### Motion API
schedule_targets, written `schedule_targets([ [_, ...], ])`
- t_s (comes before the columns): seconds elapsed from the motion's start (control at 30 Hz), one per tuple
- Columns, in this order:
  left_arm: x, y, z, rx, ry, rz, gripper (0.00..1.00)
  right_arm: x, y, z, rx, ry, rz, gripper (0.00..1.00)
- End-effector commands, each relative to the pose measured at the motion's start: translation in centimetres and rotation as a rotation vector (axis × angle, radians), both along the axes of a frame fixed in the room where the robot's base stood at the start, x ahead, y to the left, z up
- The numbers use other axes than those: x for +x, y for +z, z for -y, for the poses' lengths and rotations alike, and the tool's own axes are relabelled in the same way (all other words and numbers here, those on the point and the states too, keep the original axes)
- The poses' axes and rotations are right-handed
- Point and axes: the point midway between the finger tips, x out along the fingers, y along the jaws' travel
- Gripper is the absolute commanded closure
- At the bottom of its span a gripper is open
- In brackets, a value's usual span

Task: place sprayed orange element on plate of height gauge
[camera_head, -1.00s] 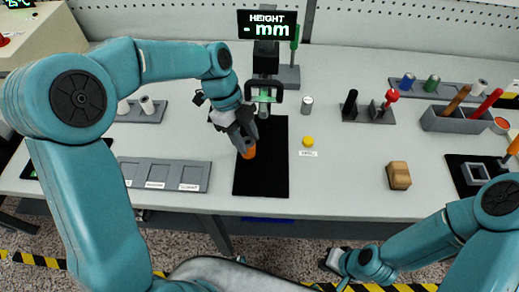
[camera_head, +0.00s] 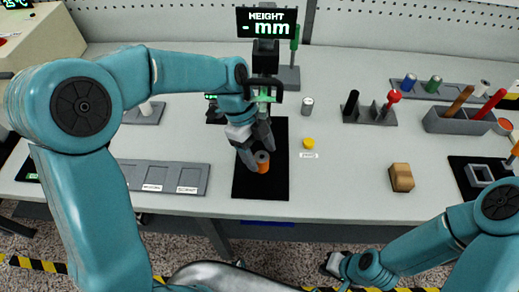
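The orange element (camera_head: 263,167), a small cylinder with a grey ring-shaped top, is over the black mat (camera_head: 262,187). My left gripper (camera_head: 257,155) reaches down at a tilt, with its fingers on either side of the element, and appears shut on it. I cannot tell whether the element touches the mat. The height gauge (camera_head: 266,53) stands behind, its display (camera_head: 267,22) reading "HEIGHT - mm". Its plate is not clearly visible; my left arm and gripper partly cover the area below its head. My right gripper (camera_head: 334,263) is low, in front of the table, away from these things.
A yellow piece (camera_head: 308,143) and a metal cylinder (camera_head: 307,105) stand right of the mat. A tan block (camera_head: 401,177) lies farther right. A grey compartment tray (camera_head: 165,176) is left of the mat. The table between the mat and tan block is mostly clear.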

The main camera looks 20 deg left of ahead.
Motion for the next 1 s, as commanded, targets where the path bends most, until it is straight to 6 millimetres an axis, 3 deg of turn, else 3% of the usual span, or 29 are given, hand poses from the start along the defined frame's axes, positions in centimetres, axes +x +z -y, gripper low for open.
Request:
schedule_targets([
  [0.2,0.1,0.7,-0.2,0.000,0.001,0.003,0.36,0.0,0.3,0.0,0.000,0.000,0.000,1.00],
  [0.33,0.5,3.0,-1.1,-0.001,0.002,0.006,0.36,0.0,0.2,0.0,0.000,0.000,0.000,1.00],
  [0.7,3.2,2.8,-9.8,0.000,0.005,0.000,0.36,0.0,-1.3,0.0,0.000,0.000,0.000,1.00],
  [1.0,4.0,3.0,-12.6,0.000,0.000,0.000,0.36,0.0,-1.5,0.0,0.000,0.000,0.000,1.00],
])
